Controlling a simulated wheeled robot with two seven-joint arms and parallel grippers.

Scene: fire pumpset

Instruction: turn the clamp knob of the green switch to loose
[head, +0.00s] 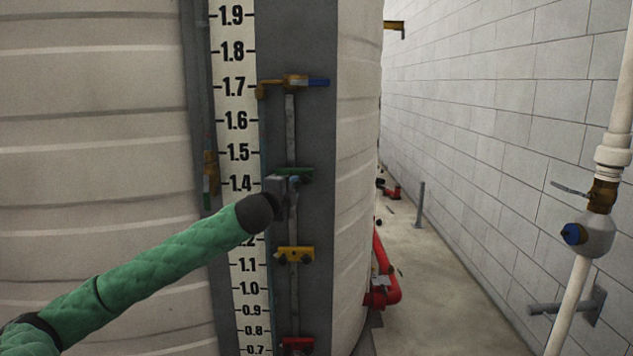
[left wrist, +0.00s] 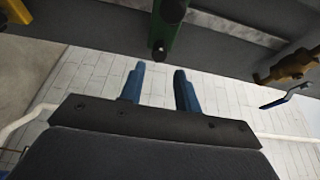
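The green switch (head: 297,174) is clamped on the vertical pipe beside the level scale, near the 1.4 mark. In the left wrist view the green switch (left wrist: 170,32) is a green bar at the top, partly cut off by the frame edge. A dark round knob (left wrist: 159,51) sits at its near end, and another dark round part shows higher on the bar. My left gripper (left wrist: 159,69) is open, its two blue fingers apart with nothing between them. The fingertips are just short of the dark knob. In the head view my left gripper (head: 293,183) partly covers the area just below the switch. My right gripper is not in view.
A yellow switch (head: 295,254) and a red switch (head: 298,345) sit lower on the same pipe. A brass valve (head: 296,82) with a blue handle is above. The white tank (head: 358,150) curves away at the right. The floor aisle beside the block wall is open.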

